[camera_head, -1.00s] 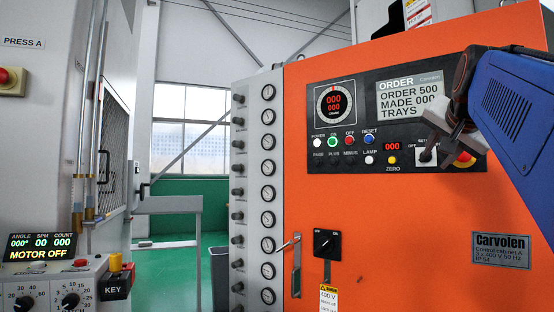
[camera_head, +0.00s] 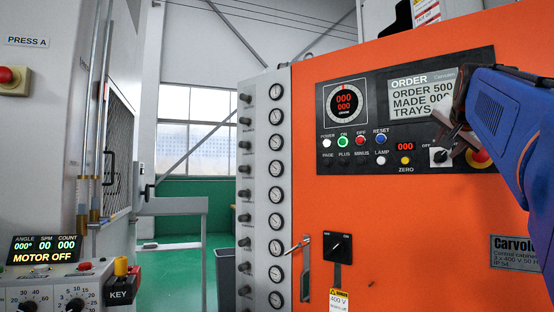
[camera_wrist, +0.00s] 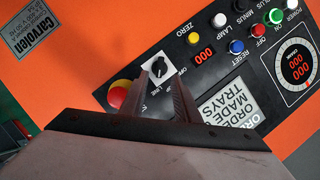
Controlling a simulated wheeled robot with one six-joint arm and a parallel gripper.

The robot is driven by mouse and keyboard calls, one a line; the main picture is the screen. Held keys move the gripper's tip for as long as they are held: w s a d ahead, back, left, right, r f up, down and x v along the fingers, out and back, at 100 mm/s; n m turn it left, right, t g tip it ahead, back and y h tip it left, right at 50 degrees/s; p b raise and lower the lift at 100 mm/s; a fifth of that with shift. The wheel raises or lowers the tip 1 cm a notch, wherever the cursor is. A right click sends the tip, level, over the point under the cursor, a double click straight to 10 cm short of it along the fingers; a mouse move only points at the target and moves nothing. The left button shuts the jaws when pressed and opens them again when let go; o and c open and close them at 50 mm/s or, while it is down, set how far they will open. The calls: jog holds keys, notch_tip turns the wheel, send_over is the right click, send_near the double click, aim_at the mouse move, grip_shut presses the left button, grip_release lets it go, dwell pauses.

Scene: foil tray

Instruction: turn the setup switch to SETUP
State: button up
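The setup switch (camera_head: 439,156) is a black rotary knob on a white plate, at the lower right of the dark order panel. An OFF label is at its upper left; I cannot read its exact pointer position. In the wrist view the switch (camera_wrist: 158,66) shows by the fingertips, with a LINE label near it. My gripper (camera_head: 455,141) is just right of and above the knob in the head view. In the wrist view my gripper (camera_wrist: 160,80) has its two fingers apart, with bare panel visible between them. Contact with the knob cannot be made out.
A red and yellow emergency stop (camera_wrist: 119,95) sits close beside the switch, partly behind my gripper in the head view. A yellow ZERO button (camera_head: 405,160) and a red number display (camera_head: 404,146) are left of the switch. The orange cabinet (camera_head: 420,220) is flat below.

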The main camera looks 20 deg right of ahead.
aim_at(441, 155)
jog(key=x, duration=0.7)
jog(key=shift+w+d, duration=0.1)
grip_shut()
